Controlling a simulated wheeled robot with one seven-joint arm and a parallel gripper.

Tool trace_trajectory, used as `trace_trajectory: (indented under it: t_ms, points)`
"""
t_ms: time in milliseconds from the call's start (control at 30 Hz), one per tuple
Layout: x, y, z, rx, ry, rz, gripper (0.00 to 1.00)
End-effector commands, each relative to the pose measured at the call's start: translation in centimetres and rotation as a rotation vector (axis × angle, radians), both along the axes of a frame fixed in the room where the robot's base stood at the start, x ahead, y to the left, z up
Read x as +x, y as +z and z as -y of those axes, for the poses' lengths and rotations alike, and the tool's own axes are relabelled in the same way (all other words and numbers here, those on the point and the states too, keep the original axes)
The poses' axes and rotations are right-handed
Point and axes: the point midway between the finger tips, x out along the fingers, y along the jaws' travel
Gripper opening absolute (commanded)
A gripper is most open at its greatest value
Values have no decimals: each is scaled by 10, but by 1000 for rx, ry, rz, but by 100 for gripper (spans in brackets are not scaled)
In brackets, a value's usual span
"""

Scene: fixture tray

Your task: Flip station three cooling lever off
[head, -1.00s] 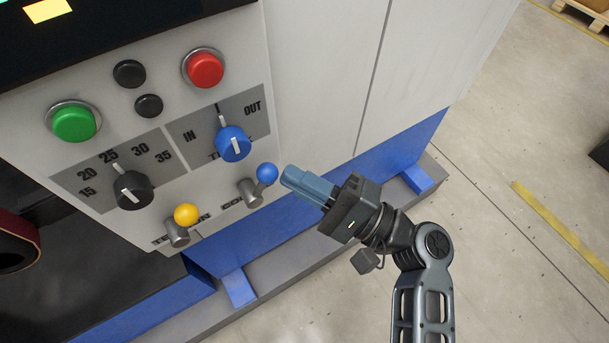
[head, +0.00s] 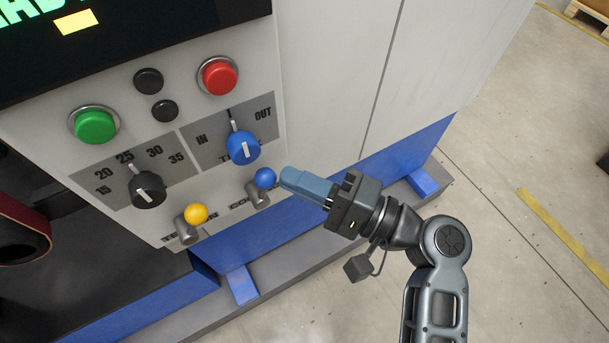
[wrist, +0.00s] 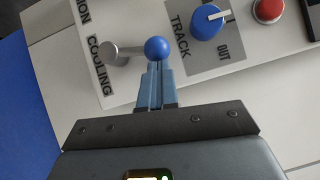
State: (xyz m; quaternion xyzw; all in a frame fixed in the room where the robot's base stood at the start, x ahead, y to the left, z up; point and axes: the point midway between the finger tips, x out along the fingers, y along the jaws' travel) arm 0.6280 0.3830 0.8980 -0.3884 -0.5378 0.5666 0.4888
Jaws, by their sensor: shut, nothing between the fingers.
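The cooling lever (head: 264,180) has a blue ball knob on a short grey stem and sits at the lower right of the control panel. In the wrist view its ball (wrist: 157,48) is at the fingertips, with the stem running left to its pivot beside the COOLING label (wrist: 100,65). My gripper (head: 286,176) is shut and empty. Its blue-grey fingertips are right at the ball's right side in the head view. I cannot tell whether they touch it. In the wrist view the fingertips (wrist: 156,66) lie together just below the ball.
A yellow-ball lever (head: 196,215) stands left of the cooling lever. A blue TRACK knob (head: 243,147) sits just above, with a black dial (head: 147,189), green button (head: 95,125) and red button (head: 218,76) around. The floor (head: 520,260) at right is clear.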

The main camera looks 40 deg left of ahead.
Motion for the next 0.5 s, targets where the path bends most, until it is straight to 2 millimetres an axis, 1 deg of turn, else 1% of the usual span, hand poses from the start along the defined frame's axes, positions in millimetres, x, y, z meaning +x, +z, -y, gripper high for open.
trace_trajectory:
  t_ms: [33, 100, 500]
  points:
    - [-3, 7, -1, -17, 2, 45, 0]
    - [-7, 10, -3, -42, 3, 106, 0]
    - [-30, 23, -12, -184, 3, 445, 0]
